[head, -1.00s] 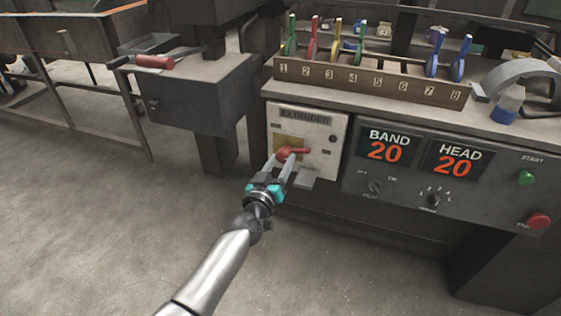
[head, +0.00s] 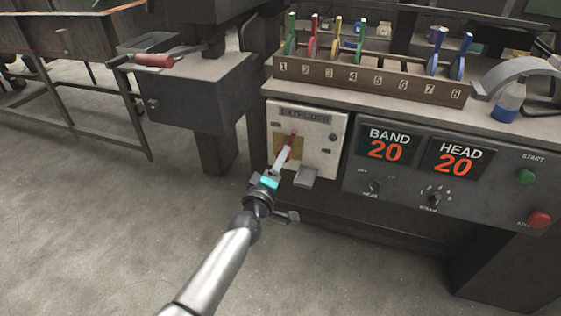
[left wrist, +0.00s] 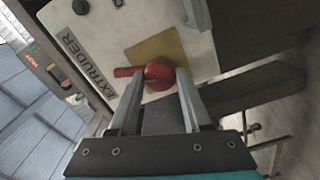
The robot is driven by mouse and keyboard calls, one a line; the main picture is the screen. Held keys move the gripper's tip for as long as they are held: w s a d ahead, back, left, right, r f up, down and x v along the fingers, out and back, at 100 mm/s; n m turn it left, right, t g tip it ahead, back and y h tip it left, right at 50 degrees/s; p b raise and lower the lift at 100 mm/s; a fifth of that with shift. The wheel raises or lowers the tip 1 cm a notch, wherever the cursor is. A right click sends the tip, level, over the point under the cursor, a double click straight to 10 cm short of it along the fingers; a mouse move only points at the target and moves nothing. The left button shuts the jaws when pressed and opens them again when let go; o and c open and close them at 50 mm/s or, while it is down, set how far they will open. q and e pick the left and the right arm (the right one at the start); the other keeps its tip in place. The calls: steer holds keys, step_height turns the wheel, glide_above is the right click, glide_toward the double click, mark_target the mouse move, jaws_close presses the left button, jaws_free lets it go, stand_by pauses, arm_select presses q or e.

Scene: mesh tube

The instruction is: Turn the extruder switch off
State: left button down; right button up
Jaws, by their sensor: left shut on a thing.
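The extruder panel (head: 328,150) is a pale plate labelled EXTRUDER, on the front of the machine bench. Its red switch (head: 293,138) sits over a yellow square, with its handle pointing up toward the label. In the left wrist view the red switch (left wrist: 159,75) shows as a round hub, with its handle pointing left toward the label. My left gripper (head: 284,156) is shut on the switch, one finger on each side of the hub. The fingers partly cover the switch in the head view. My right gripper is in neither view.
A control box right of the panel has BAND (head: 389,146) and HEAD (head: 457,157) displays, knobs, a green button (head: 526,176) and a red button (head: 539,219). A numbered wooden rack (head: 370,82) stands above. Open floor lies at the left.

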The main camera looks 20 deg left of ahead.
arm_select(q)
steer(key=n, duration=0.3)
steer(key=shift+n, duration=0.3)
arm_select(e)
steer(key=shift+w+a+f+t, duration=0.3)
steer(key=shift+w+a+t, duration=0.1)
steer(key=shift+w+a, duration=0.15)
arm_select(q)
steer(key=shift+c, duration=1.7)
jaws_free()
steer(key=shift+s, duration=0.15)
steer(key=s+p, duration=0.3)
steer(key=s, duration=1.2)
steer(key=shift+a, duration=0.25)
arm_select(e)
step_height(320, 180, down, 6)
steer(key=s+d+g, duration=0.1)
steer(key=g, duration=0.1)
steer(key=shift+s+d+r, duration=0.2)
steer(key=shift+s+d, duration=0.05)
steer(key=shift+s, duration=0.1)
